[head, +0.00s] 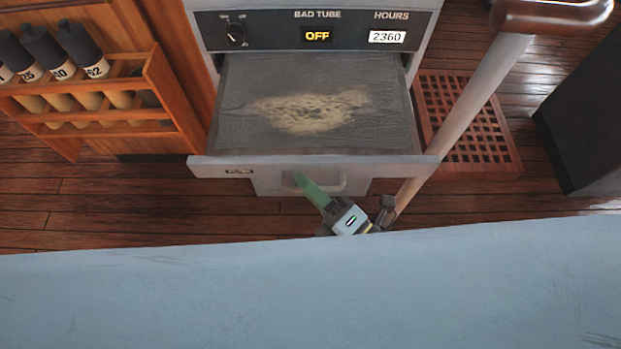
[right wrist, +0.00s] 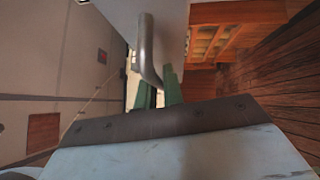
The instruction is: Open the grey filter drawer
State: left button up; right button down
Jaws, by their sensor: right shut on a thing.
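The grey filter drawer (head: 400,167) stands pulled out of the pale cabinet in the head view, below its control panel. A dark mesh filter with a yellowish dusty patch (head: 310,110) lies in it. The grey handle (head: 335,187) is on the drawer's front; it also shows as a bent bar in the right wrist view (right wrist: 147,50). My right gripper (head: 308,186) is shut on the handle, its green fingers either side of the bar in the right wrist view (right wrist: 160,92). My left gripper is not in view.
The control panel (head: 270,30) reads OFF and 2360. A wooden rack (head: 150,75) with several numbered dark-capped tubes stands at left. A wooden grating (head: 475,125) lies at right, behind a pale post with a brown knob (head: 550,12). A dark block (head: 590,120) stands far right.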

jog(key=shift+s+a+f, duration=0.1)
jog(key=shift+s, duration=0.1)
jog(key=c, duration=1.8)
grip_release()
jog(key=shift+s, duration=0.1)
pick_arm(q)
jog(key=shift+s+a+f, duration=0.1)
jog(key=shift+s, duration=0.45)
pick_arm(e)
jog(key=v, duration=1.3)
jog(key=shift+d, duration=0.25)
jog(key=shift+s, duration=0.1)
